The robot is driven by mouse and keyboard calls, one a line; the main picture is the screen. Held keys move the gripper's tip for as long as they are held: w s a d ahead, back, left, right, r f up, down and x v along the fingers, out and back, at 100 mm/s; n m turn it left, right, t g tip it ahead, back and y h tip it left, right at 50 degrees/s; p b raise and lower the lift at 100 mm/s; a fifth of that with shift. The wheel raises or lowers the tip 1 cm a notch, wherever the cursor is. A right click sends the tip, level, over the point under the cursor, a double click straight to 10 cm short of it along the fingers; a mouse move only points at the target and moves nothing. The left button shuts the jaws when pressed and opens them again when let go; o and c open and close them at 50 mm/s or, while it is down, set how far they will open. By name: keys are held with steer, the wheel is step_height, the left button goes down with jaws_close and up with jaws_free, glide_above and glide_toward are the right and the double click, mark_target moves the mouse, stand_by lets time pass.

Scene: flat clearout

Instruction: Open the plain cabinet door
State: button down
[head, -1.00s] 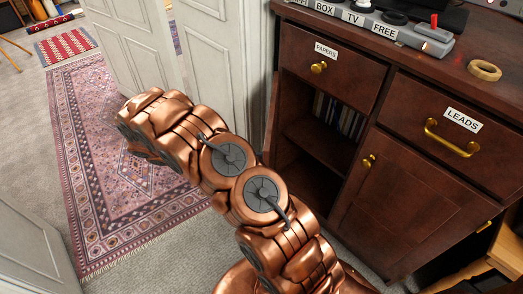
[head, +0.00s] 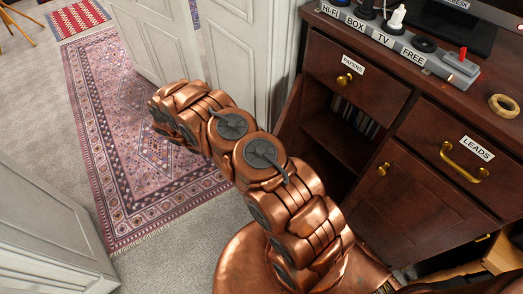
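The dark wood cabinet (head: 395,112) stands at right. Its lower right door (head: 415,200) has no label, carries a small brass knob (head: 384,169) and looks closed. Left of it, under the PAPERS drawer (head: 357,78), is an open compartment (head: 340,140) with several upright spines inside. A dark panel (head: 288,117) juts out at that compartment's left side, steeply foreshortened; it looks like a door leaf standing open. My copper arm reaches from the bottom toward the upper left, in front of the compartment's lower part. My gripper is not visible.
The LEADS drawer (head: 460,150) with a brass handle is closed above the door. A power strip (head: 400,45) and a tape roll (head: 503,106) lie on top. A white door (head: 235,50) stands behind my arm. The patterned rug (head: 140,140) leaves open floor at left.

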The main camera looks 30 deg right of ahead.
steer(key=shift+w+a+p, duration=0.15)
steer(key=shift+p, duration=0.2)
stand_by(0.3)
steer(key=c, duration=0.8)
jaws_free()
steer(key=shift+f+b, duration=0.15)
steer(key=shift+b, duration=0.35)
